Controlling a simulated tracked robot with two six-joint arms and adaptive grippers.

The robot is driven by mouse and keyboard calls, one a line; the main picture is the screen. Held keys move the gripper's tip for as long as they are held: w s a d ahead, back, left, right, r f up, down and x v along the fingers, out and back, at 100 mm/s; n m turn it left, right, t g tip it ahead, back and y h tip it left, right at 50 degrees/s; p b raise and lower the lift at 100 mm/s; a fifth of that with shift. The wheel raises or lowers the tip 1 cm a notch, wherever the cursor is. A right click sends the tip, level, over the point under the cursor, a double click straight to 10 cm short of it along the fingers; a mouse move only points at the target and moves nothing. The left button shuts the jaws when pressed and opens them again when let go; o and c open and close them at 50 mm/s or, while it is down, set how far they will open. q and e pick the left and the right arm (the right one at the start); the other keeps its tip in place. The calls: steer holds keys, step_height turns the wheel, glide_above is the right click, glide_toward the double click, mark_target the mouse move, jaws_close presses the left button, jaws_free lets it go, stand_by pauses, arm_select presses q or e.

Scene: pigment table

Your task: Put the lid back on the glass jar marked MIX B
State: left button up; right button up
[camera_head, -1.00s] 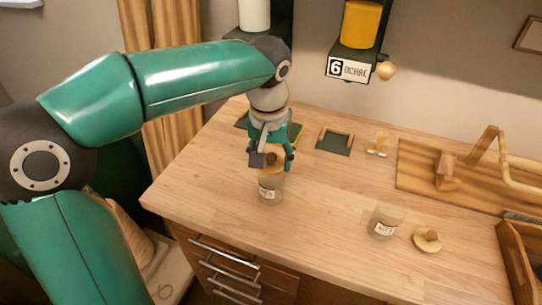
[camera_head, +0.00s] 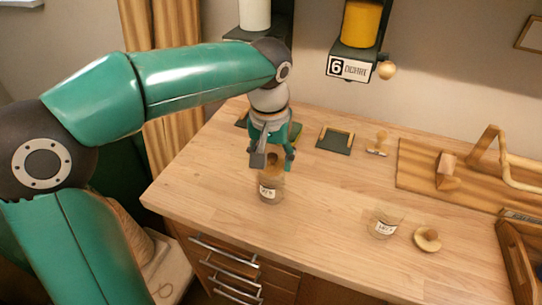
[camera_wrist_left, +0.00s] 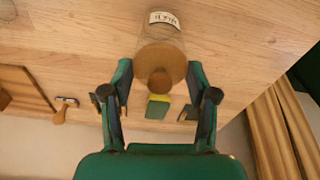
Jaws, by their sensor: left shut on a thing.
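A glass jar (camera_head: 270,190) with a white label stands on the worktop below my left gripper (camera_head: 272,164). It also shows in the left wrist view (camera_wrist_left: 163,32); its label is too blurred to tell the letter. My left gripper is shut on a round wooden lid with a knob (camera_wrist_left: 160,80), at the jar's mouth; I cannot tell whether the lid is fully seated. A second labelled glass jar (camera_head: 384,224) stands open to the right, its letter also unclear. A loose wooden lid (camera_head: 427,240) lies beside it. My right gripper is out of view.
A dark green wooden-edged holder (camera_head: 335,140) and a wooden stamp-like tool (camera_head: 378,144) lie behind. A wooden rack (camera_head: 460,175) and a crate (camera_head: 518,255) occupy the right. A yellow-filled dispenser (camera_head: 360,30) hangs on the wall. The worktop between the jars is clear.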

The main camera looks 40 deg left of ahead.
arm_select(q)
steer(key=o, duration=1.1)
steer(key=shift+o, duration=0.2)
steer(key=shift+r+p, duration=3.2)
steer(key=shift+r, duration=0.35)
jaws_close()
steer(key=shift+f, duration=0.2)
